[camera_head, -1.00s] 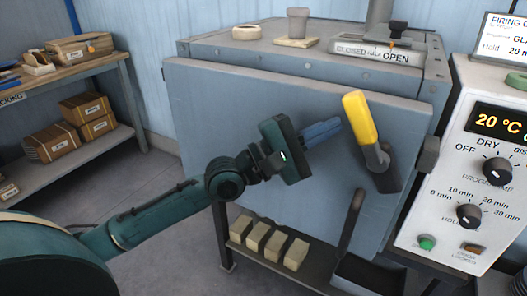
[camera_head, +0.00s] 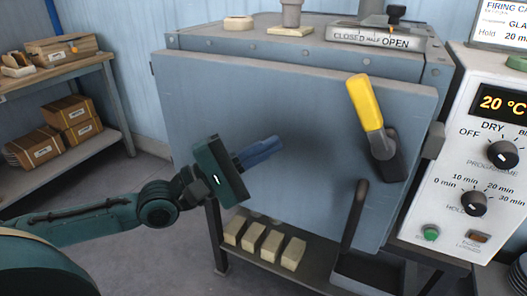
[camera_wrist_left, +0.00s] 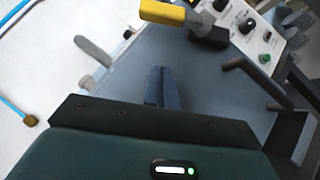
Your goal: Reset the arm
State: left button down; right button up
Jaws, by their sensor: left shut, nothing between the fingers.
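My left gripper (camera_head: 262,152) is in front of the grey-blue kiln door (camera_head: 300,115), left of and below the yellow door handle (camera_head: 365,102). Its blue fingers are together with nothing between them. The left wrist view shows the shut fingers (camera_wrist_left: 162,88) pointing toward the door, with the yellow handle (camera_wrist_left: 170,14) beyond them. The gripper is apart from the handle. My left arm comes in from the lower left. My right gripper does not show in either view.
A control panel (camera_head: 488,150) with knobs and a 20 °C display stands at the right. A bent dark bar (camera_head: 355,215) rises at the door's lower right. Pale bricks (camera_head: 268,246) lie on the shelf below. A workbench with boxes (camera_head: 62,118) is at the left.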

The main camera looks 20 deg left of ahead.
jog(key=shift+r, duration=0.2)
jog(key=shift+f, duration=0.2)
